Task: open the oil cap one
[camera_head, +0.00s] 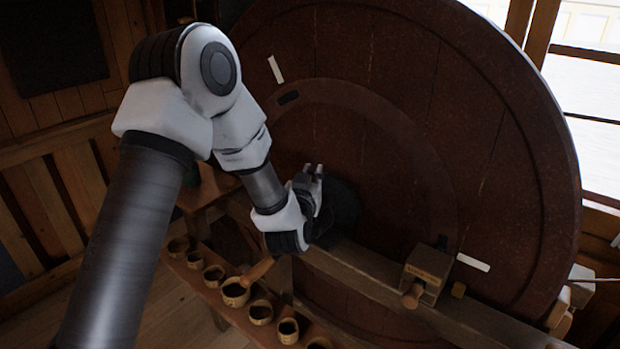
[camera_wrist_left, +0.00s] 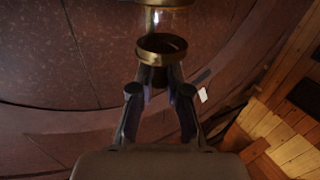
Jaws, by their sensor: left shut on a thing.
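My left gripper (camera_head: 314,178) reaches in from the left in the head view, in front of the large wooden wheel near its hub. In the left wrist view its two fingers (camera_wrist_left: 160,88) close in on a small dark piece (camera_wrist_left: 153,76), which I take to be the oil cap. This piece sits against a brass ring (camera_wrist_left: 162,44) at the end of a clear glass cup (camera_wrist_left: 172,22). The cap and cup are not distinguishable in the head view. My right gripper is in neither view.
The large dark wooden wheel (camera_head: 500,130) fills the background. A wooden beam (camera_head: 360,268) crosses in front, carrying a small labelled box (camera_head: 428,265) with a round wooden knob. A low shelf with several small cups (camera_head: 235,291) is below. Windows (camera_head: 590,120) are at the right.

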